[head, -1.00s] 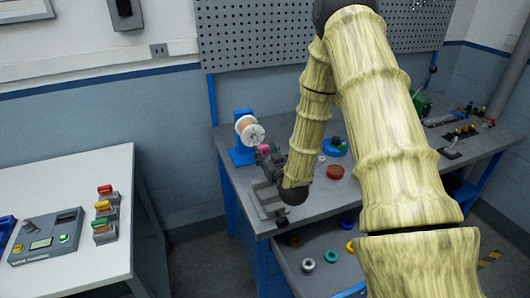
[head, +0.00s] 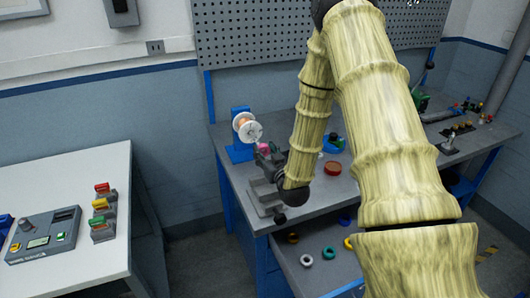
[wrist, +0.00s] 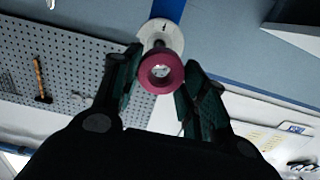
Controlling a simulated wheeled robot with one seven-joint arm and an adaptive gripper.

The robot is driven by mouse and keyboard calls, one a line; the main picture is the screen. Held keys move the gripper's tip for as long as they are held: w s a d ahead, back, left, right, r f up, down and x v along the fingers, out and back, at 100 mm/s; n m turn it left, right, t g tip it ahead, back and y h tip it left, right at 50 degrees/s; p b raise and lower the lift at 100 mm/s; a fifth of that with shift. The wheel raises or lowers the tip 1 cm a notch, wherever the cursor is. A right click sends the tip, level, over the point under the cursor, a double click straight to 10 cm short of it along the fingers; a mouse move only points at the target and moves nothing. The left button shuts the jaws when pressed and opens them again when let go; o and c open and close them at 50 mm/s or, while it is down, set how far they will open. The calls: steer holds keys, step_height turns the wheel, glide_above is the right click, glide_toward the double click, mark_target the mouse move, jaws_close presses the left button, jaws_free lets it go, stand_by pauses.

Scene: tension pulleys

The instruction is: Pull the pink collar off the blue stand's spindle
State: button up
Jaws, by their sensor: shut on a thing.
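The pink collar (wrist: 161,73) is a ring seen end-on in the wrist view, between the two fingers of my gripper (wrist: 163,72). My gripper is shut on it. A pale spot shows in the collar's hole; I cannot tell if it is the spindle's end. Behind the collar is the white spool flange (wrist: 160,32). My gripper (head: 268,155) is beside the collar there. The spindle is mostly hidden.
A grey fixture (head: 264,195) sits at the bench's left front. A red round dish (head: 332,168) and a blue part (head: 333,143) lie right of my forearm. Several coloured rings lie on a lower shelf (head: 322,277). A pegboard (head: 270,35) stands behind the bench.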

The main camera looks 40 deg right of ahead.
steer(key=shift+s, duration=0.15)
steer(key=shift+v, duration=1.95)
steer(key=shift+f, duration=0.1)
